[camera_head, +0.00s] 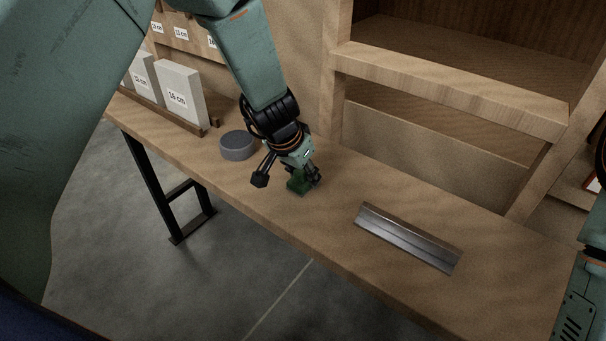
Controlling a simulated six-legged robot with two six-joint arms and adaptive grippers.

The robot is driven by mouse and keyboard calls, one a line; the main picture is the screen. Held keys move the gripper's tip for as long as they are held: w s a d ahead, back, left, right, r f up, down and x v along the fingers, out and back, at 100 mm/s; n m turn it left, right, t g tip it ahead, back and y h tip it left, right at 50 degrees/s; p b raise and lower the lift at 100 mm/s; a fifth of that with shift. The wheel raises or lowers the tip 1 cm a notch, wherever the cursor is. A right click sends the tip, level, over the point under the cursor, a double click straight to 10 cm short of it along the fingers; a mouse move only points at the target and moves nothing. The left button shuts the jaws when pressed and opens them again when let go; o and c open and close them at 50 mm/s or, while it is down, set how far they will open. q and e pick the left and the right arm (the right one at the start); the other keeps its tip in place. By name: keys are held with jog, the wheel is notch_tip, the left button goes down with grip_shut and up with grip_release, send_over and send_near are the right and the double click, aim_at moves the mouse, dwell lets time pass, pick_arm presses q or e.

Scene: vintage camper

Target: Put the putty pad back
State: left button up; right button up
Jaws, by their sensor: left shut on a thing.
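My left gripper (289,181) is over the wooden bench top, fingers pointing down. It is shut on a small dark green block (299,184), which I take to be the putty pad. The block is at or just above the bench surface; I cannot tell whether it touches. The fingers hide part of it. My right arm shows only at the right edge, and its gripper is out of view.
A grey round puck (238,146) sits just left of my left gripper. A metal angled bar (408,238) lies to the right on the bench (335,225). White labelled blocks (183,97) stand in a rack at the back left. A wooden shelf (450,90) rises behind.

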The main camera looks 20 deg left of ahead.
pick_arm(q)
jog(key=o, duration=0.8)
jog(key=shift+a, duration=0.1)
jog(key=shift+c, duration=0.2)
jog(key=o, duration=0.3)
jog(key=shift+s+d+r, duration=0.25)
jog(key=shift+d+r, duration=0.05)
jog(key=shift+d, duration=0.1)
jog(key=shift+o, duration=0.2)
jog(key=shift+w+a+f, duration=0.15)
jog(key=shift+w+a, duration=0.05)
jog(key=shift+a, duration=0.1)
jog(key=p+v, duration=0.3)
jog(key=v, duration=0.9)
jog(key=shift+d, duration=0.15)
jog(key=shift+s, duration=0.1)
